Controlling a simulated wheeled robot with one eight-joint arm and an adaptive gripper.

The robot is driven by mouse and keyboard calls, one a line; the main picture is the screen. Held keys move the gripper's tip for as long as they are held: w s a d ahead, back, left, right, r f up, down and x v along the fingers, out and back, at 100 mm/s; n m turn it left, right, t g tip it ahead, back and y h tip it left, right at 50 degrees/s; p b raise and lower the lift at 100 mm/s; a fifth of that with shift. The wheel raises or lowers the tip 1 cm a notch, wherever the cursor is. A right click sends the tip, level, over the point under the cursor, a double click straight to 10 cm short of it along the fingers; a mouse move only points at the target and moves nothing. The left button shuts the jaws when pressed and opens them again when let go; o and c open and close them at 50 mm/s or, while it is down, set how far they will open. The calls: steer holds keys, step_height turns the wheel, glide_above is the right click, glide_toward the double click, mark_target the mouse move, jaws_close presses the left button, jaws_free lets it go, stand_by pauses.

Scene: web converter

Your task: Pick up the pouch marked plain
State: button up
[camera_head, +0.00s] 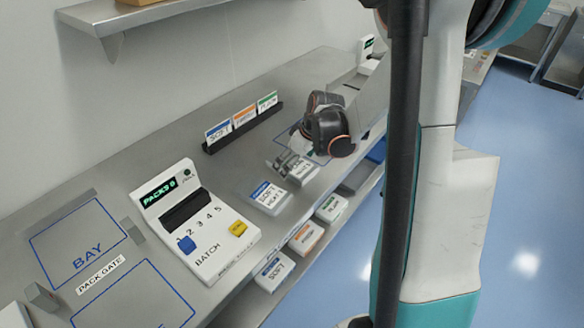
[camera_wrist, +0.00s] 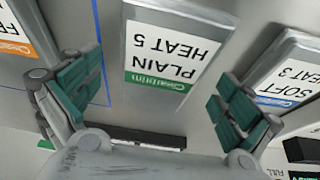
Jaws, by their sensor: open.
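The pouch marked PLAIN HEAT 5 (camera_wrist: 172,55), white-labelled with a green band on a grey pack, lies flat on the steel counter. It shows upside down in the wrist view, between and beyond the finger pads. In the head view the pouch (camera_head: 304,172) is partly covered by my gripper (camera_head: 287,164). In the wrist view my gripper (camera_wrist: 158,100) is open and empty, one finger on each side of the pouch. I cannot tell how high the fingers are above it.
A SOFT HEAT 3 pouch (camera_wrist: 283,75) with a blue band lies close beside it, and an orange-banded pouch (camera_wrist: 18,40) is on the other side. A card rack (camera_head: 243,127) stands behind. The BATCH console (camera_head: 195,220) is at the left. Several pouches sit on the lower shelf (camera_head: 262,303).

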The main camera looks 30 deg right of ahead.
steer(key=c, duration=1.2)
steer(key=shift+c, duration=0.2)
steer(key=shift+o, duration=0.2)
steer(key=shift+r, duration=0.15)
